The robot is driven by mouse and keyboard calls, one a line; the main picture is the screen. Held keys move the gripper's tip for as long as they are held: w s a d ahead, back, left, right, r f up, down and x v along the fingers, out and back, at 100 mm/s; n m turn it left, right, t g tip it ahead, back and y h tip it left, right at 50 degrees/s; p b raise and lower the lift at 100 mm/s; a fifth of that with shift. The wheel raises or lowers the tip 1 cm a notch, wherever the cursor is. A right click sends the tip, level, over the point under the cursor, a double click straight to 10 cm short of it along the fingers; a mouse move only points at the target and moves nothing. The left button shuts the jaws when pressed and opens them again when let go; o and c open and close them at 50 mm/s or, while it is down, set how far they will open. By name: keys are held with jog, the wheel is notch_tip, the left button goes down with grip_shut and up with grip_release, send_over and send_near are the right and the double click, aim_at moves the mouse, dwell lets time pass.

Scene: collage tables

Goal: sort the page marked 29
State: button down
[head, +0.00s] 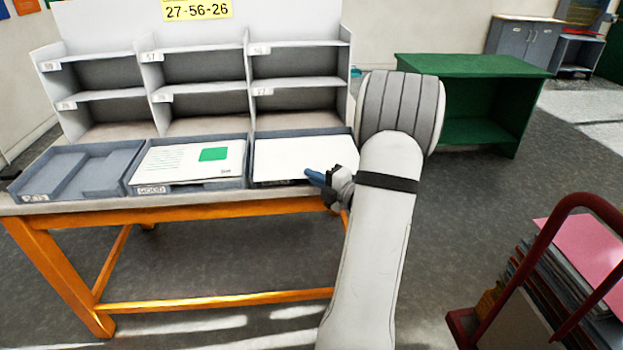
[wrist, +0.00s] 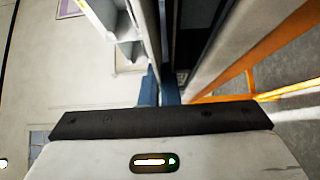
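No page marked 29 can be read in either view. A blank-looking white page (head: 290,158) lies in the right tray (head: 255,180) on the table. Another page (head: 180,162), with a green square and lines of print, lies in the middle tray (head: 135,187). My gripper (head: 316,180) is at the front right of the right tray, with its blue fingertips over or at the page's near edge. In the wrist view the blue fingertips (wrist: 160,92) are close together; whether they pinch anything is unclear.
The left tray (head: 40,191) is empty. Behind the trays stands a pigeonhole shelf (head: 150,90) with small numbered labels and empty slots. A yellow sign (head: 197,10) reads 27-56-26. A red-handled cart (head: 575,203) with stacked papers is at right. A green table (head: 470,66) stands behind.

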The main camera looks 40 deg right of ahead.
jog(key=c, duration=1.6)
grip_release()
jog(key=shift+s+d, duration=0.25)
jog(key=shift+s, duration=1.05)
jog(key=shift+s+d, duration=0.25)
jog(key=shift+s, duration=1)
jog(key=shift+s+d, duration=0.25)
jog(key=shift+s, duration=1.05)
jog(key=shift+c, duration=0.2)
